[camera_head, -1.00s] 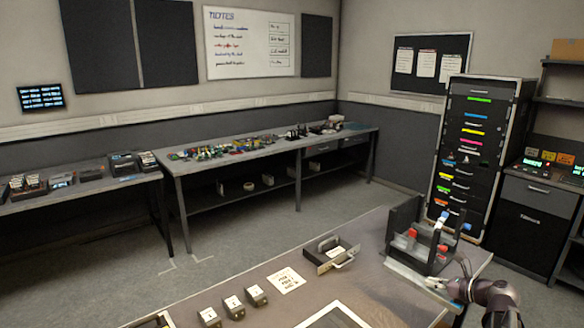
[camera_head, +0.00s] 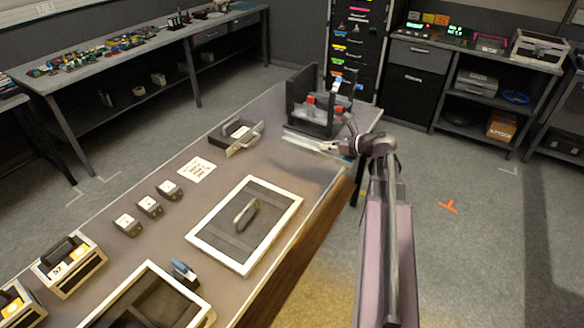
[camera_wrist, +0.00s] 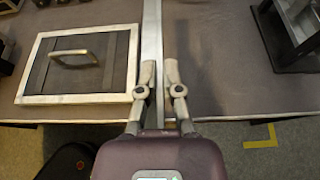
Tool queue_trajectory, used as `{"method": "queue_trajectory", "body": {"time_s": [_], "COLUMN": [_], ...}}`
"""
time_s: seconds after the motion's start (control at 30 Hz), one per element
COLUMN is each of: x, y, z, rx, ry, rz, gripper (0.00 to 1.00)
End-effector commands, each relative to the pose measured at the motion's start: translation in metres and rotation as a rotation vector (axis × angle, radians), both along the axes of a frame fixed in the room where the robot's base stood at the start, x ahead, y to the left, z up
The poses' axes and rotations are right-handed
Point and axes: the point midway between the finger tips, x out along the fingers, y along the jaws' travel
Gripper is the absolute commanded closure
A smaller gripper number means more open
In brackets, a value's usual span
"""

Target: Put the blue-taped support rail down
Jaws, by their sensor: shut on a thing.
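The support rail, a long pale grey bar, runs up the middle of the wrist view (camera_wrist: 152,32), between my fingers. My gripper (camera_wrist: 161,88) is shut on it. In the head view, the rail (camera_head: 308,143) looks like a pale strip reaching left from my gripper (camera_head: 338,148), beside the black stand. I cannot make out its blue tape clearly. Whether the rail touches the tabletop (camera_head: 215,150) is not clear.
A black stand with red parts (camera_head: 297,98) stands at the table's far end. A white-framed panel with a handle (camera_head: 207,244), a black handled tray (camera_head: 222,143), a label sheet (camera_head: 197,170) and several small blocks lie nearer. The tabletop between the stand and panel is mostly clear.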

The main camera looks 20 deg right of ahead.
Motion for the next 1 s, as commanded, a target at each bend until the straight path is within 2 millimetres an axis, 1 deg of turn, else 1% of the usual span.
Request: {"method": "queue_trajectory", "body": {"time_s": [0.03, 0.7, 0.9, 1.0], "x": [0.0, 0.002, 0.002, 0.003], "y": [0.003, 0.034, 0.042, 0.044], "z": [-0.015, -0.108, -0.129, -0.135], "rx": [0.001, 0.002, 0.002, 0.003], "ry": [-0.001, 0.0, 0.001, 0.0], "rz": [0.001, 0.005, 0.006, 0.006], "gripper": [1.0, 1.0, 1.0, 1.0]}}
